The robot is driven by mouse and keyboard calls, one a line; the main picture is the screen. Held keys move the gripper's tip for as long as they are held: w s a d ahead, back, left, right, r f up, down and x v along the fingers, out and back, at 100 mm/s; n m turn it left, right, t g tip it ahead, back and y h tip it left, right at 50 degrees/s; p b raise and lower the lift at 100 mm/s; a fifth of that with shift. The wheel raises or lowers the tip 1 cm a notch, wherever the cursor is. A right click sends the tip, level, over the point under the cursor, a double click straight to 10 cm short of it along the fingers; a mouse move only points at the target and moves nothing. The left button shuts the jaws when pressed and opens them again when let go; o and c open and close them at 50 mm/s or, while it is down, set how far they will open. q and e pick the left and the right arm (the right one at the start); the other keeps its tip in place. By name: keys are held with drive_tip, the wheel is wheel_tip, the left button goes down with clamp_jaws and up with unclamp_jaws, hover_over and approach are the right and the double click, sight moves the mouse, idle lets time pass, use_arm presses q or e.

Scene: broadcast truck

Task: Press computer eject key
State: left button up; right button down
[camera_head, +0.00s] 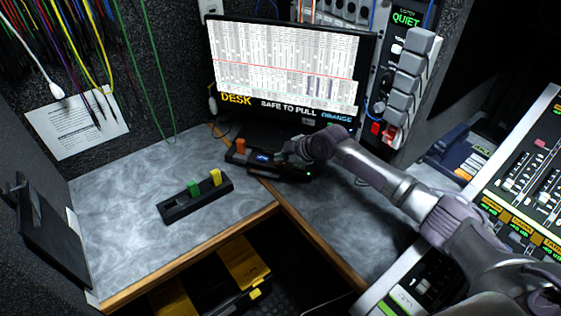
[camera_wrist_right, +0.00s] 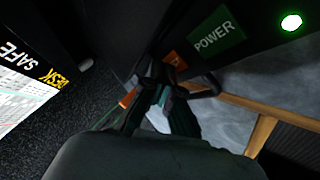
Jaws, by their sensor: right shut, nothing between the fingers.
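The computer (camera_head: 262,172) is a low black box on the desk below the monitor, with a small blue-lit patch and a green light on its front. In the right wrist view its face carries a green POWER key (camera_wrist_right: 217,39) and a lit green lamp (camera_wrist_right: 291,22). An orange key (camera_wrist_right: 172,57), mostly hidden by my fingers, lies beside POWER; its lettering is not readable. My right gripper (camera_head: 287,153) is shut and empty, its fingertips close in front of this orange key; I cannot tell whether they touch. My left gripper is not in view.
The monitor (camera_head: 284,66) stands right behind the computer. A black holder (camera_head: 190,203) with green and yellow pieces sits on the desk. An orange block (camera_head: 240,146) stands at the computer's left end. A mixing console (camera_head: 523,190) is at right.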

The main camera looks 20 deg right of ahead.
drive_tip(key=shift+r+p, duration=0.55)
drive_tip(key=shift+r, duration=0.2)
drive_tip(key=shift+r+p, duration=2.1)
drive_tip(key=shift+r, duration=0.4)
